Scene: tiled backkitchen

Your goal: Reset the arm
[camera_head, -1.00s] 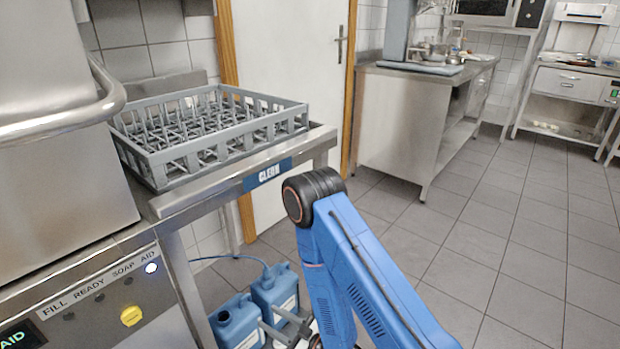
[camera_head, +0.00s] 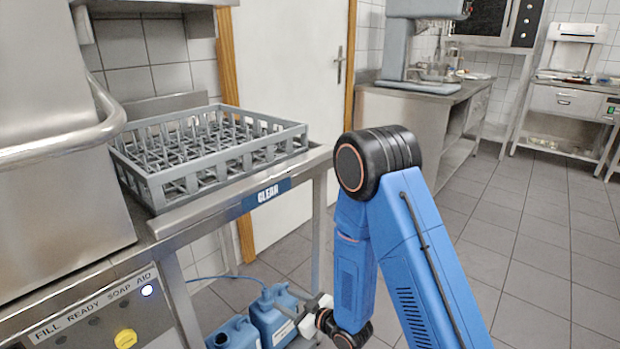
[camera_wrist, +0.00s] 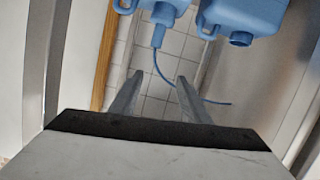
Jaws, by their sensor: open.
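My blue arm rises in the head view, bent at a black round elbow joint (camera_head: 378,160) beside the dish table's right end. Its forearm hangs down to the wrist. My gripper (camera_wrist: 158,80) is open in the wrist view, with two grey fingers apart and nothing between them. In the head view, the gripper end is small and partly hidden low, close to the blue jugs (camera_head: 270,318). The jugs also show at the top of the wrist view (camera_wrist: 245,15), beyond the fingers.
A grey dish rack (camera_head: 230,165) sits on the steel table (camera_head: 300,172) marked CLEAN, left of my arm. A dishwasher (camera_head: 50,150) stands at far left. A white door (camera_head: 290,100) and steel counter (camera_head: 405,130) lie behind. The tiled floor (camera_head: 535,240) at right is clear.

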